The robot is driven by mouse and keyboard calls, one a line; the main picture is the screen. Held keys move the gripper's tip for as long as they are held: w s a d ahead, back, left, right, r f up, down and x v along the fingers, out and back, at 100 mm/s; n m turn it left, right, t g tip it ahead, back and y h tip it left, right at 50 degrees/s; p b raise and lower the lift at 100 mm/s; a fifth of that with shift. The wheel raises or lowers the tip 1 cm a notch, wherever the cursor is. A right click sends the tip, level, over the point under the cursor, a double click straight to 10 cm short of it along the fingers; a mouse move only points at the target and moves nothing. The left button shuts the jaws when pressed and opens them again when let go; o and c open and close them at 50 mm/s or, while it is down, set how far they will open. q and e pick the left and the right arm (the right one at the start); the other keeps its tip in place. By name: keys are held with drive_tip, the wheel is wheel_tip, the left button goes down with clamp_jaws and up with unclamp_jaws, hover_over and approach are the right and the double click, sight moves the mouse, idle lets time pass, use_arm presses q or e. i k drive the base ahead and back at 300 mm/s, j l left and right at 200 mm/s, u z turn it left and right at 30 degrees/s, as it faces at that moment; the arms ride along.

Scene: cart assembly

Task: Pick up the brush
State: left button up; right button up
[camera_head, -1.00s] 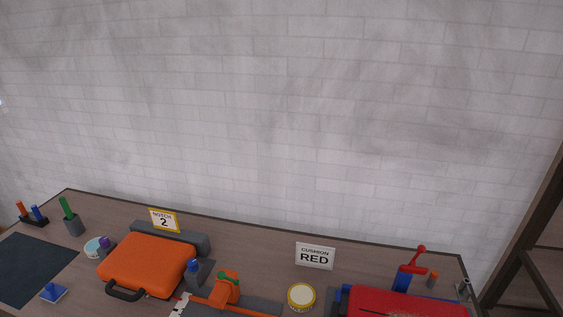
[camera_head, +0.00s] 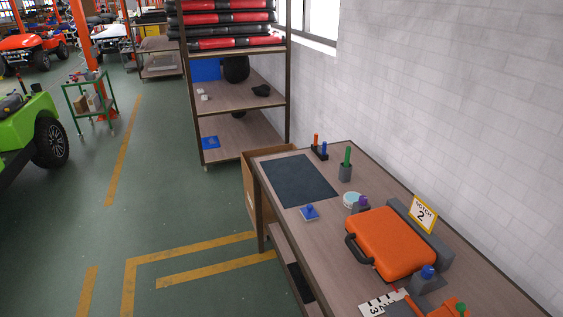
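No bristles show clearly, so I cannot tell for sure which thing is the brush. A green upright handle (camera_head: 347,156) stands in a grey cup (camera_head: 345,173) near the back edge of the workbench (camera_head: 278,213); its lower end is hidden in the cup. A small blue piece with an upright knob (camera_head: 309,212) lies near the bench's front edge, beside a dark mat (camera_head: 298,180). Neither of my grippers is in view.
An orange case (camera_head: 392,243) and a round tin (camera_head: 352,200) sit on the bench. An orange and blue pair in a black holder (camera_head: 320,149) stands at the far end. A shelf (camera_head: 240,97) stands beyond. The green floor (camera_head: 190,220) at left is open.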

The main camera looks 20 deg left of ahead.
sight(348, 149)
drive_tip(key=u, duration=0.35)
drive_tip(key=z, duration=2)
drive_tip(key=u, duration=2)
drive_tip(key=z, duration=0.5)
drive_tip(key=i+j+z, duration=0.1)
drive_tip(key=z, duration=0.3)
drive_tip(key=i+j+z, duration=0.1)
drive_tip(key=j+z, duration=0.2)
drive_tip(key=z, duration=0.15)
drive_tip(key=j+z, duration=0.25)
drive_tip(key=z, duration=0.15)
